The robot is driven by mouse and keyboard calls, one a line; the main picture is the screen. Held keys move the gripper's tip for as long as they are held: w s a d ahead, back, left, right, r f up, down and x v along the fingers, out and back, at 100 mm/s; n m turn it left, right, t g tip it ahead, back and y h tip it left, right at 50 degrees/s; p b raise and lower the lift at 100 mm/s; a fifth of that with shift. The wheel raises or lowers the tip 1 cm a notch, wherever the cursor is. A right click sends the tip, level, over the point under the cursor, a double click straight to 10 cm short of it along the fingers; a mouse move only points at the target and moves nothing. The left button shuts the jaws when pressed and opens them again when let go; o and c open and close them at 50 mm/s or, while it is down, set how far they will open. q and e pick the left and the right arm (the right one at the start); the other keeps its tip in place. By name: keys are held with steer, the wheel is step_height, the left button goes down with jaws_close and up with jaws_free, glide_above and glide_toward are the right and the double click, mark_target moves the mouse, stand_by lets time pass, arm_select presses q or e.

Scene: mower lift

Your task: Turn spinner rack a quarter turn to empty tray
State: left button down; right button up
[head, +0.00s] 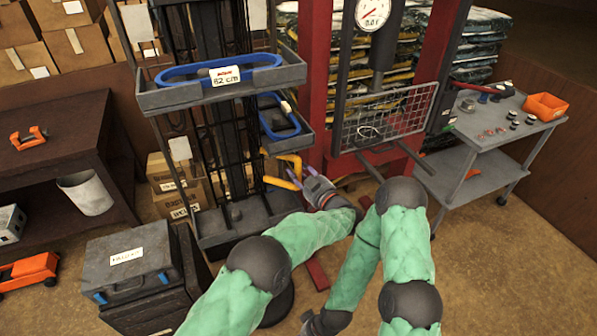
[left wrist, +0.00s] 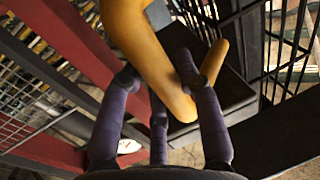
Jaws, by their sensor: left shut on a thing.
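The spinner rack (head: 207,100) is a tall dark frame of posts and wire mesh with grey trays. Its front upper tray (head: 180,97) holds a blue belt (head: 215,77) behind a white label. A side tray (head: 299,146) on the right holds another blue belt (head: 278,118). A bent yellow handle (head: 289,158) sticks out low on the right side. My left gripper (head: 308,184) is shut on it; the left wrist view shows purple fingers (left wrist: 172,90) around the yellow bar (left wrist: 165,70). My right gripper (head: 318,324) is at the bottom edge, its fingers mostly hidden.
A red press (head: 316,80) with a gauge and wire guard (head: 385,115) stands just right of the rack. A grey cart (head: 500,130) with small parts and an orange bin is further right. A grey case (head: 130,262) stands front left, a dark workbench (head: 75,130) behind it.

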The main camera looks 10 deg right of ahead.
arm_select(q)
steer(key=shift+r, duration=0.1)
steer(key=c, duration=1.1)
jaws_free()
steer(key=shift+o, duration=1.3)
steer(key=shift+w+d, duration=0.1)
steer(key=shift+w, duration=0.05)
